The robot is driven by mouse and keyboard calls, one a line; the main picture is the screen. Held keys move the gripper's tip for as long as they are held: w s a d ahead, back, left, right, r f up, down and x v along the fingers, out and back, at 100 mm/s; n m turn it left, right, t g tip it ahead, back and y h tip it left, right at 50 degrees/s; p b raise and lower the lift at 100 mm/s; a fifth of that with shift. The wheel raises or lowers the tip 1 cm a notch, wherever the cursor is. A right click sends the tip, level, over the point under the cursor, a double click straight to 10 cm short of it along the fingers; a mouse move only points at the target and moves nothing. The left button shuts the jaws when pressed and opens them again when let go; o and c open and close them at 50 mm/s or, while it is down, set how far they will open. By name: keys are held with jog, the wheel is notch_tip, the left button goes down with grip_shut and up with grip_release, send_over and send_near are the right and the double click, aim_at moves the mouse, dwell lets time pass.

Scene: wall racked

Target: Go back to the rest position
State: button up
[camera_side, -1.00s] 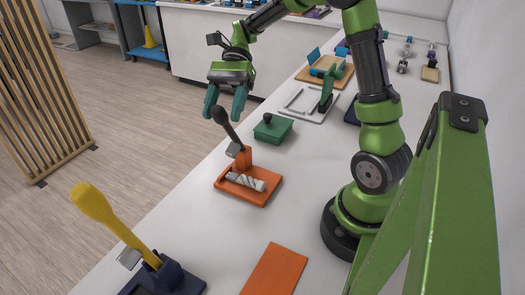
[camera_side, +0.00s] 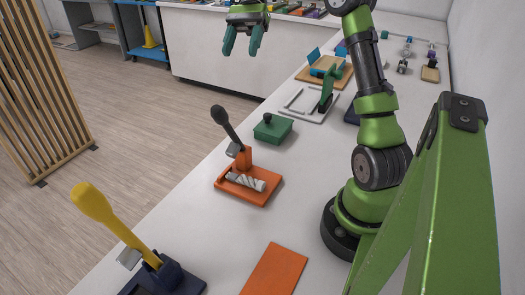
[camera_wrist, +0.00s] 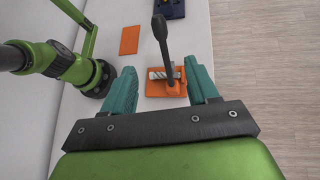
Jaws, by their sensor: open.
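My gripper (camera_side: 243,42) is open and empty, raised high above the far part of the bench edge in the side view. Its teal fingers point down and are spread apart. In the wrist view the open fingers (camera_wrist: 163,90) frame an orange-based lever unit (camera_wrist: 166,87) well below them. In the side view that lever unit (camera_side: 258,192) stands on the white bench, with a dark-knobbed handle tilted up to the left and a pale striped roll on its base. My gripper is apart from it.
A yellow-handled lever (camera_side: 118,222) stands near the front. An orange plate (camera_side: 273,270) lies flat on the bench. A green lidded box (camera_side: 273,130), a grey frame (camera_side: 308,105) and a wooden board with blue parts (camera_side: 318,78) sit further back.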

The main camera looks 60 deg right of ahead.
jog(key=shift+d+r, duration=0.15)
jog(key=s+a+f+n+h, duration=0.2)
jog(key=s+f+n+h, duration=0.3)
jog(key=f, duration=0.3)
jog(key=s+a+r+n+t+h, duration=0.1)
jog(key=s+a+n+t+h, duration=0.1)
jog(key=s+a+n+t, duration=0.2)
jog(key=s+a+n+t+h, duration=0.1)
jog(key=s+a+n+t, duration=0.2)
jog(key=a+t, duration=0.3)
jog(key=s+a, duration=0.1)
jog(key=a, duration=0.3)
jog(key=shift+s+r+n+h, duration=0.25)
jog(key=shift+r+n+h, duration=0.15)
dwell(1.2)
